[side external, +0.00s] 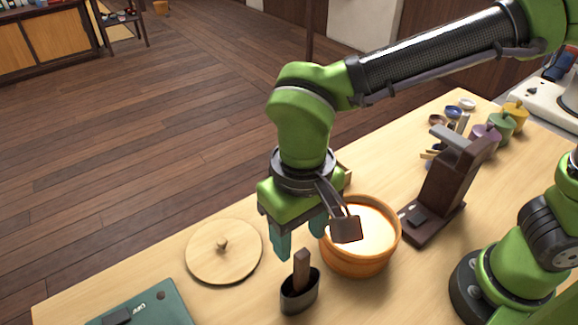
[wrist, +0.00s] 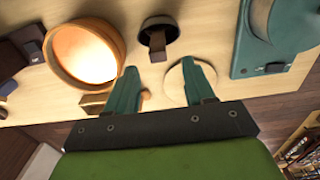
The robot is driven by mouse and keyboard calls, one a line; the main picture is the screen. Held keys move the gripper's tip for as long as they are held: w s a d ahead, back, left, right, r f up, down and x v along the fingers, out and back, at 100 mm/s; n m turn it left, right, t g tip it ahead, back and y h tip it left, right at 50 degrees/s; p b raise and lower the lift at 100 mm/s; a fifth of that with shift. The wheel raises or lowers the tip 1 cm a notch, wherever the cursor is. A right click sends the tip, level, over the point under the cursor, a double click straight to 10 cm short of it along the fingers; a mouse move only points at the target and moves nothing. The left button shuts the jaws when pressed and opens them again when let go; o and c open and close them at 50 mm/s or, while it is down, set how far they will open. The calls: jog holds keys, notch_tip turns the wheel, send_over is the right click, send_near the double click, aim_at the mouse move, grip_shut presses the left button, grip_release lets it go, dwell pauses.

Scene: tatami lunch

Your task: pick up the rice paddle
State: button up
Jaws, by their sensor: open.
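The rice paddle (side external: 302,268) shows as a brown handle standing upright in a dark oval holder (side external: 299,296); its lower part is hidden inside. In the wrist view the paddle (wrist: 157,42) and its holder (wrist: 165,22) lie beyond the fingertips, near the top middle. My gripper (side external: 300,246) has two teal fingers spread apart with nothing between them. In the side view it hangs just above and behind the handle. In the wrist view the gripper (wrist: 160,70) points toward the holder, with the handle roughly centred between the fingers and apart from them.
A wooden tub (side external: 360,264) with white contents stands close right of the holder. A round lid (side external: 222,262) with a knob lies to the left. A teal device (side external: 150,305) sits front left. A dark brown stand (side external: 440,195) and small cups are farther right.

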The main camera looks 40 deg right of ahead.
aim_at(302, 254)
jog(key=f, duration=0.7)
jog(key=shift+s+d+f, duration=0.1)
jog(key=shift+s+f, duration=0.1)
jog(key=shift+s, duration=0.1)
grip_shut()
